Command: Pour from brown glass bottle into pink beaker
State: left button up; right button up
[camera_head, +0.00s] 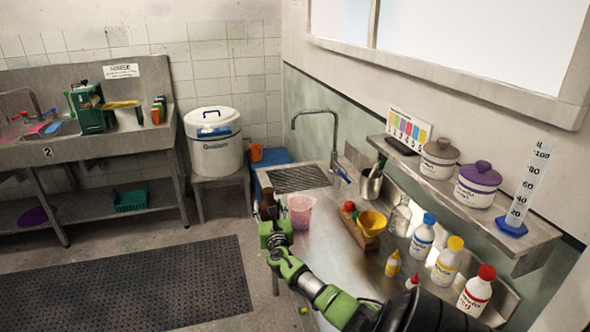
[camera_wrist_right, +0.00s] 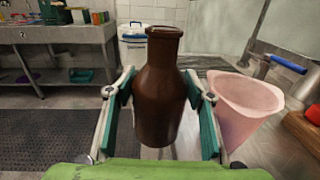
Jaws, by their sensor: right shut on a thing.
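The brown glass bottle (camera_wrist_right: 160,85) stands nearly upright between the fingers of my right gripper (camera_wrist_right: 160,105), which is shut on it. In the head view the bottle (camera_head: 266,204) shows small above the green gripper (camera_head: 272,230), at the left edge of the steel counter. The pink beaker (camera_head: 301,211) stands on the counter just right of the gripper. In the right wrist view the beaker (camera_wrist_right: 243,108) is close to the right of the bottle, with its wide mouth facing up and apart from the bottle. My left gripper is not in view.
A yellow funnel (camera_head: 372,222) on a wooden stand is right of the beaker. Several capped bottles, including a blue-capped one (camera_head: 422,238), stand farther right. A tap (camera_head: 318,135) and drain grid (camera_head: 298,178) lie behind. The floor at left is clear around a dark mat (camera_head: 130,285).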

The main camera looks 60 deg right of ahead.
aim_at(269, 194)
jog(key=shift+r+p, duration=0.3)
jog(key=shift+r, duration=0.1)
notch_tip(269, 194, up, 5)
jog(key=p, duration=0.5)
jog(key=shift+r, duration=0.2)
jog(key=shift+f, duration=0.1)
